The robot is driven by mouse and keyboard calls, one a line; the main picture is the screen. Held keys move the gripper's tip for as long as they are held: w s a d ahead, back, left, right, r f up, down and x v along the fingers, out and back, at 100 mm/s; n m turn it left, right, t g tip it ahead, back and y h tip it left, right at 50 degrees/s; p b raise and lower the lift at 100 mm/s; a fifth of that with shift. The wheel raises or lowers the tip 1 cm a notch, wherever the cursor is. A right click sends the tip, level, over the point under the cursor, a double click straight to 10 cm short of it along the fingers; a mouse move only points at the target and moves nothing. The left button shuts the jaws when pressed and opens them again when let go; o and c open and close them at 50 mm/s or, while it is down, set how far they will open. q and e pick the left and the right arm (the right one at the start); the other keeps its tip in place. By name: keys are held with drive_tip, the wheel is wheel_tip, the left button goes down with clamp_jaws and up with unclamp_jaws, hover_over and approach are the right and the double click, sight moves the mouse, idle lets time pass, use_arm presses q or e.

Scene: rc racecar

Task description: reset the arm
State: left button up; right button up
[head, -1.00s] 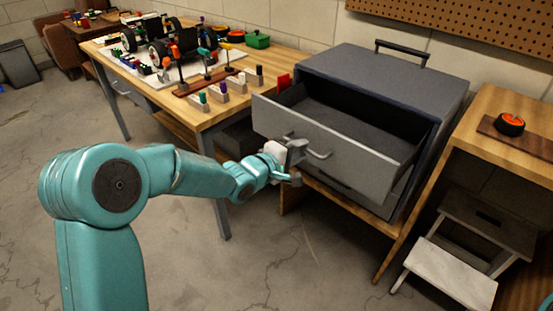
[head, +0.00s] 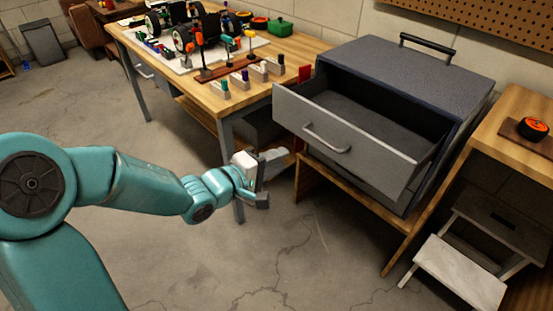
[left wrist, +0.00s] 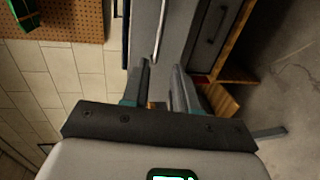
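My left arm comes in from the left of the head view. Its left gripper (head: 270,180) is over bare floor, in front of and to the left of the grey cabinet (head: 420,75). The gripper is open and empty, and it is clear of the handle (head: 327,138) of the pulled-out drawer (head: 350,145). In the left wrist view the two fingers (left wrist: 162,80) stand apart, with the drawer front and its handle (left wrist: 160,30) beyond them. My right gripper is not seen.
A wooden workbench (head: 300,47) with a partly built car (head: 195,30) and small tools stands at the back left. A step stool (head: 460,270) and a wooden table (head: 515,105) with an orange-black wheel (head: 532,128) are on the right. The front floor is clear.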

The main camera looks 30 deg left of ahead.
use_arm(q)
drive_tip(key=s+d+f+g, duration=0.2)
drive_tip(key=d+f, duration=0.2)
drive_tip(key=f, duration=0.4)
drive_tip(key=s+d+f+g, duration=0.2)
drive_tip(key=d+f+g, duration=0.1)
drive_tip(key=f, duration=0.5)
drive_tip(key=s+d+f+g, duration=0.2)
drive_tip(key=s+d+f, duration=0.15)
drive_tip(key=f, duration=0.45)
drive_tip(key=s+d+f+m+g+y, duration=0.1)
drive_tip(key=s+f+m+g, duration=0.6)
drive_tip(key=s+f+m, duration=0.6)
wheel_tip(320, 180, up, 21)
drive_tip(key=s+n+p, duration=0.1)
drive_tip(key=p, duration=1.8)
drive_tip(key=shift+s+d, duration=0.2)
drive_tip(key=shift+s, duration=0.05)
